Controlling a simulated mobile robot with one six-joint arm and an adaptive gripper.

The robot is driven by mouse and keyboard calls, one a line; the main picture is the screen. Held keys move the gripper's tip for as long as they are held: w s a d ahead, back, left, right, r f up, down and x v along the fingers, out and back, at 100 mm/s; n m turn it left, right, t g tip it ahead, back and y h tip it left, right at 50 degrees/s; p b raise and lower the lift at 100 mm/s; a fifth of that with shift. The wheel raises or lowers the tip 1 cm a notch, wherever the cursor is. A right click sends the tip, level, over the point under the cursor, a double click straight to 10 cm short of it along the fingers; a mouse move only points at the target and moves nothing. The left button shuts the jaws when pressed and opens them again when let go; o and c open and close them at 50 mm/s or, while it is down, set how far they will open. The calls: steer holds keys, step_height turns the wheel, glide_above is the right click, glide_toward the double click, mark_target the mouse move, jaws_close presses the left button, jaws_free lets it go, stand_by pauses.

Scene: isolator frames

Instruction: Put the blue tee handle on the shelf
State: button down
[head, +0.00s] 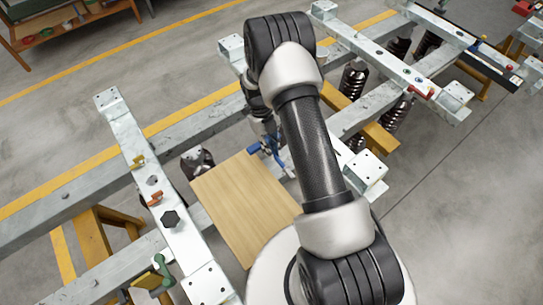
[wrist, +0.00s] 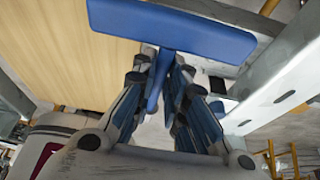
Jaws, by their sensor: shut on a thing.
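The blue tee handle (wrist: 175,30) is in my gripper (wrist: 168,85). Its crossbar spans the top of the wrist view, beyond the fingertips, and its stem runs back between the two fingers, which are shut on it. In the head view the blue handle (head: 254,148) is small and partly hidden, beside my gripper (head: 272,150) at the top right corner of the light wooden board.
The wooden board (head: 240,205) is bare. Grey steel beams (head: 55,215) and pale crossbars (head: 150,180) surround it. Dark springs (head: 353,82) stand at upper right. Open floor (head: 480,180) lies right.

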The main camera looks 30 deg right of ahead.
steer(key=shift+f+b, duration=0.45)
steer(key=shift+f, duration=1.6)
steer(key=shift+f+b, duration=0.45)
steer(key=shift+b, duration=0.05)
steer(key=c, duration=1.6)
jaws_free()
steer(key=shift+r, duration=0.1)
